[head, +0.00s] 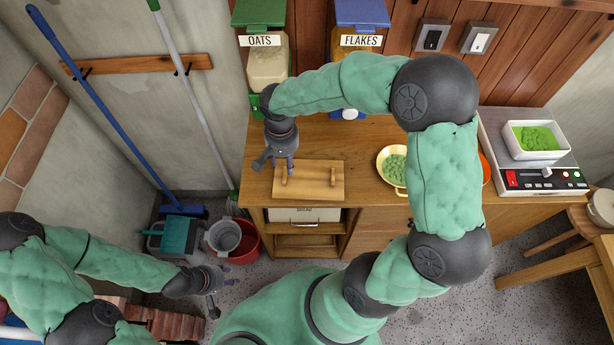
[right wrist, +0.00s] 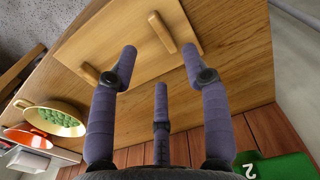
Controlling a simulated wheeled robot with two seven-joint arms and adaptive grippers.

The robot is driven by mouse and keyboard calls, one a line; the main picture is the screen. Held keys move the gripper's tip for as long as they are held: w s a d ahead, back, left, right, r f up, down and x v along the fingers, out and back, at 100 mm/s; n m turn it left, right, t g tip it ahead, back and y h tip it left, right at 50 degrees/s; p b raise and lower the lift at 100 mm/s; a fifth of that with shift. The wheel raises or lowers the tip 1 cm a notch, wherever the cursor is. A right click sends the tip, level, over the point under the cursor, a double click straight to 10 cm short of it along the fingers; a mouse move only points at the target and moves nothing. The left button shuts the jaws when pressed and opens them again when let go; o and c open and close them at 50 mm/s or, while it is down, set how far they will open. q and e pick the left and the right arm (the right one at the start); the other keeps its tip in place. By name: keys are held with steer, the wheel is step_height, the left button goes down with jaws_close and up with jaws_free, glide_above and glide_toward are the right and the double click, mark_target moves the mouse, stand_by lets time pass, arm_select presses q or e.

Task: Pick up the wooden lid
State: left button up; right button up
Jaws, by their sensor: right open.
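The wooden lid (head: 309,186), a flat light-wood board with two raised bar handles, lies on the wooden counter near its front left edge. It also shows in the right wrist view (right wrist: 125,40), ahead of the fingertips. My right gripper (head: 276,164) is open and empty, over the lid's left end near the left handle. In the right wrist view, its fingers (right wrist: 158,62) are spread apart with the handles beyond them; I cannot tell whether they touch the lid. My left gripper (head: 214,292) hangs low at the left, open and empty, away from the counter.
An oats dispenser (head: 268,65) and a flakes dispenser (head: 360,40) stand behind the lid. A yellow bowl of green pieces (head: 392,165) is to its right. A scale-like machine with a white tray (head: 535,152) stands far right. A red bucket (head: 245,240) is on the floor.

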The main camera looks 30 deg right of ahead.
mark_target(286, 174)
step_height(286, 174, down, 2)
steer(key=shift+w+f, duration=0.1)
steer(key=shift+f, duration=0.1)
steer(key=shift+f+b, duration=0.85)
steer(key=shift+f, duration=1.7)
jaws_close()
